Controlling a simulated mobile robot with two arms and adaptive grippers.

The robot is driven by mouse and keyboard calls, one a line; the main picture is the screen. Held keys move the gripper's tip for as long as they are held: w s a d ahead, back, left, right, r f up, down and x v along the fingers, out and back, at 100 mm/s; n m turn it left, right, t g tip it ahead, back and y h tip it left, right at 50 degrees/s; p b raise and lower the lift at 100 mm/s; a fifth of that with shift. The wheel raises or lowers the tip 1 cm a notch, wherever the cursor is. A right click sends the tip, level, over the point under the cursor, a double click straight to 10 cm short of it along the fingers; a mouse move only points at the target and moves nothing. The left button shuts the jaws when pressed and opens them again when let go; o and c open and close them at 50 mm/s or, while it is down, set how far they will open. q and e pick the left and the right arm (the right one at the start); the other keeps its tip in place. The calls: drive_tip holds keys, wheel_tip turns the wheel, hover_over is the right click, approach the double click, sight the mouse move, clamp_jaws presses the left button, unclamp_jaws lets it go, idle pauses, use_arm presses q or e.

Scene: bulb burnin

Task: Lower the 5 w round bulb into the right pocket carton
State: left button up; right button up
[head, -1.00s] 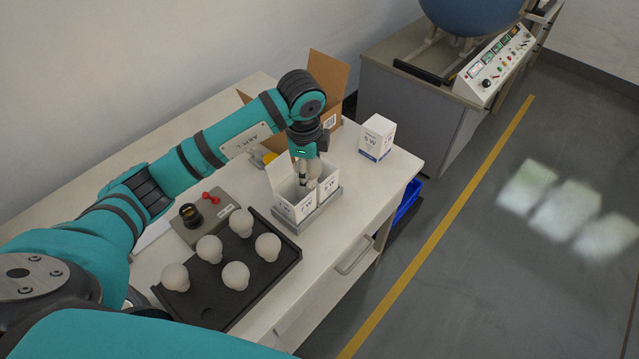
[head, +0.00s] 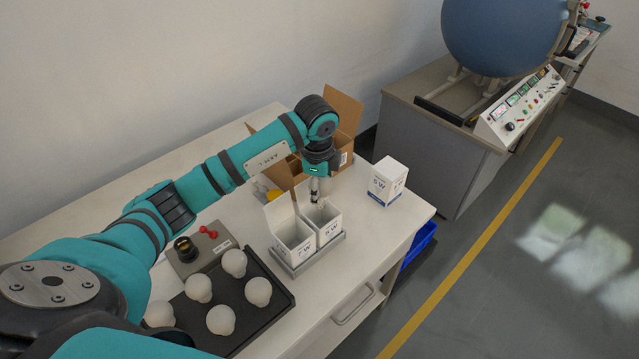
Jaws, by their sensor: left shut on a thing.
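Two open white cartons stand side by side in a grey holder (head: 318,255) on the bench. The left pocket carton (head: 294,250) seems to read 7 W; the right pocket carton (head: 329,231) seems to read 5 W. My left gripper (head: 319,200) points down at the mouth of the right pocket carton. It is shut on the 5 W round bulb, which I can barely make out, pale against the white carton walls. I cannot tell how deep the bulb sits or whether it touches the carton. My right gripper is not in view.
A closed 5 W box (head: 387,183) stands right of the cartons. A brown cardboard box (head: 343,117) is open behind my gripper. A black tray (head: 272,309) with several round bulbs and a socket fixture (head: 187,250) lie nearer. Bare bench shows between holder and front edge.

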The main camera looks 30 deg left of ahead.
use_arm(q)
drive_tip(key=shift+f, duration=0.35)
drive_tip(key=shift+r, duration=0.1)
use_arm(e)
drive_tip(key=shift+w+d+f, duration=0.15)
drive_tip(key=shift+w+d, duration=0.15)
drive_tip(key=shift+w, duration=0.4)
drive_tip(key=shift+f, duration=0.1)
